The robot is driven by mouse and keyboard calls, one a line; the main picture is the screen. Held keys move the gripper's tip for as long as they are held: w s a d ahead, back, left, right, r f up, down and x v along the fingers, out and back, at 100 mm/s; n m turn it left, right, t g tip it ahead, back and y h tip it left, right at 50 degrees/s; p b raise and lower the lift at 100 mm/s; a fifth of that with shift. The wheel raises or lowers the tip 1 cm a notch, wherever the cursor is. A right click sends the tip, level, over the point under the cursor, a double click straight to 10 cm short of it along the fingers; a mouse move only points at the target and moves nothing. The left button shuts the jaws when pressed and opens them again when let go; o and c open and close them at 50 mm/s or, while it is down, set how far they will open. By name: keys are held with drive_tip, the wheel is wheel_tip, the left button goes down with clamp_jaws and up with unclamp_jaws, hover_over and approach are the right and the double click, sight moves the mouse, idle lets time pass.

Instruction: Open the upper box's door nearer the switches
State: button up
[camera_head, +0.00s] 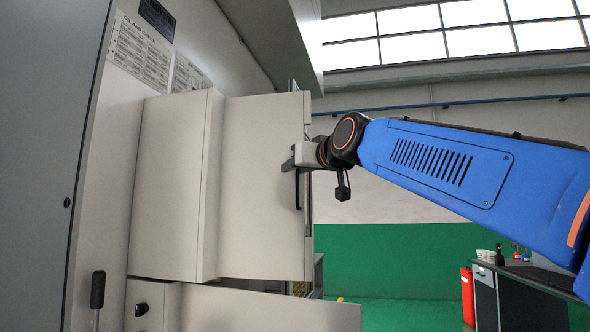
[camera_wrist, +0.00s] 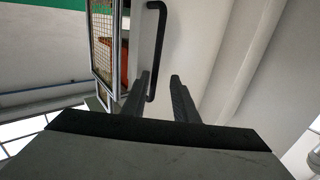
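The upper box (camera_head: 168,190) is a pale grey cabinet on the left in the head view. Its right-hand door panel (camera_head: 258,190) has a black bar handle (camera_head: 298,190) at its right edge. The handle (camera_wrist: 160,45) also shows in the wrist view, upright against the pale panel. My gripper (camera_head: 291,164) is at the handle's upper part in the head view. In the wrist view my gripper (camera_wrist: 160,76) has its two dark fingers apart, with the handle's near end between them, close to the left finger. Whether they touch it I cannot tell.
Below is a lower panel (camera_head: 260,309) reaching further right. A black switch lever (camera_head: 97,290) and a black knob (camera_head: 141,309) are at lower left. A mesh-windowed frame (camera_wrist: 104,40) shows beyond the handle.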

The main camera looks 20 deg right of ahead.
drive_tip(key=s+d, duration=0.2)
drive_tip(key=s, duration=1.4)
drive_tip(key=shift+s+d, duration=0.2)
drive_tip(key=shift+d, duration=0.1)
